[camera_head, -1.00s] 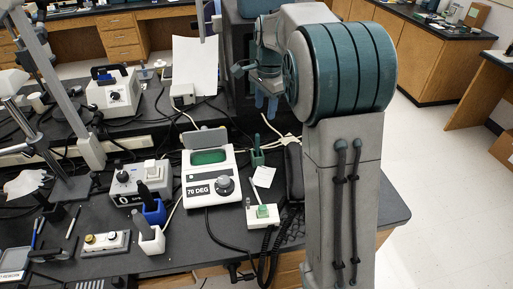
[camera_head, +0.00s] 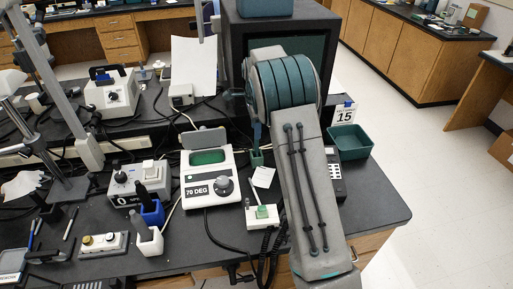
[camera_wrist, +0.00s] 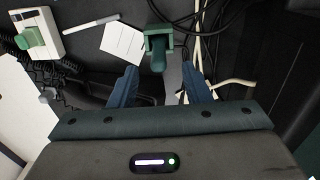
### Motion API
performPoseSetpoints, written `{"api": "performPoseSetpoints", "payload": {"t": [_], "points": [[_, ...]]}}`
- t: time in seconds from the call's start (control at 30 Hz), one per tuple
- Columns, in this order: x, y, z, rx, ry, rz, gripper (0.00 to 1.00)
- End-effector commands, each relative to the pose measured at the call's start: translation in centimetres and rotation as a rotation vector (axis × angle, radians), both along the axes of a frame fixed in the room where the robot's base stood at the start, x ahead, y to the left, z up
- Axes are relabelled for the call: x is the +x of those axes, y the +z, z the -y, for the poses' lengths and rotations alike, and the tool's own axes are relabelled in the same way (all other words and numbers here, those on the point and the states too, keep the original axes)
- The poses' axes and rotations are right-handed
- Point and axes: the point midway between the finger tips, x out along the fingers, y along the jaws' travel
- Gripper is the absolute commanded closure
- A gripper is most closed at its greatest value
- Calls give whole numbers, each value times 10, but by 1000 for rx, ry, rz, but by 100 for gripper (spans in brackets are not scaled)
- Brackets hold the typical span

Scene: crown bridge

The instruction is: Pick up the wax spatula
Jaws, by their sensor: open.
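A green upright handle, which I take for the wax spatula (camera_wrist: 158,58), stands in a small green holder (camera_wrist: 150,33) in the wrist view. Its lower part is hidden in the holder. My gripper (camera_wrist: 160,68) is open and empty, with its two blue fingers apart on either side of the handle's near end. I cannot tell the height gap between fingers and handle. In the head view the holder (camera_head: 257,161) stands right of the 70 DEG unit, and a blue finger (camera_head: 257,133) shows just above it; the arm hides much of the gripper.
The white 70 DEG unit (camera_head: 208,178) stands left of the holder. A white box with a green block (camera_head: 262,215) and a white card (camera_head: 263,177) lie in front. Cables run behind the holder.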

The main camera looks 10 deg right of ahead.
Motion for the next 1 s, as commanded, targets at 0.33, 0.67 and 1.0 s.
{"api": "performPoseSetpoints", "payload": {"t": [0.33, 0.67, 1.0], "points": [[-2, -34, 1, 1, 0, -3, 56], [-2, -61, 2, 1, 1, 1, 56], [-2, -61, 2, 0, 1, 2, 100]]}}
